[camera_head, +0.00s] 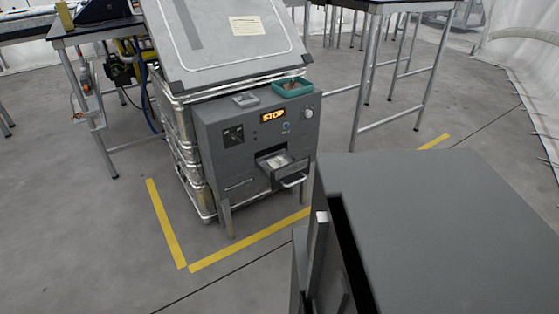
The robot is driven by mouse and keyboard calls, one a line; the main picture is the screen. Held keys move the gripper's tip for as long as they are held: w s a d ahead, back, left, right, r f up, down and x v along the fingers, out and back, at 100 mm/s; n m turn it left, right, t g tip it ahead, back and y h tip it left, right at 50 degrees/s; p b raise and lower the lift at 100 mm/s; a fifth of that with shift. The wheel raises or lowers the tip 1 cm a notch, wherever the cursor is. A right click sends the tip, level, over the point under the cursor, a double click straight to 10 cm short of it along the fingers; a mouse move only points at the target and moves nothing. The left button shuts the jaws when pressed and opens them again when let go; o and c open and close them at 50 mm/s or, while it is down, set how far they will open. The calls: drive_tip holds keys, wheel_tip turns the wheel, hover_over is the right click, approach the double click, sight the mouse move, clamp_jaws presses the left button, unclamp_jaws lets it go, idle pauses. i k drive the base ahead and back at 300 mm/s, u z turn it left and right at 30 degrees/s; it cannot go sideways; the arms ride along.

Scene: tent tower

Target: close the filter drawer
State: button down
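The filter drawer (283,172) is a small grey drawer low on the right half of the front of a grey machine (222,165). It stands pulled out of its slot, with a pale content inside and a light bar handle (294,182) across its front. The machine's panel has a lit orange STOP display (273,115), a knob and small switches. My gripper is not in view, so where it is relative to the drawer does not show.
A large dark grey box-like body fills the lower right, close to the camera. Yellow floor tape (250,240) runs before the machine. A teal tray (292,88) sits on the machine. Tables with metal legs (398,120) stand behind. Floor at the lower left is clear.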

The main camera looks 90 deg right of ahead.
sight(295, 169)
drive_tip(key=k, duration=0.55)
drive_tip(key=z, duration=1.95)
drive_tip(key=i, duration=0.5)
drive_tip(key=u, duration=0.05)
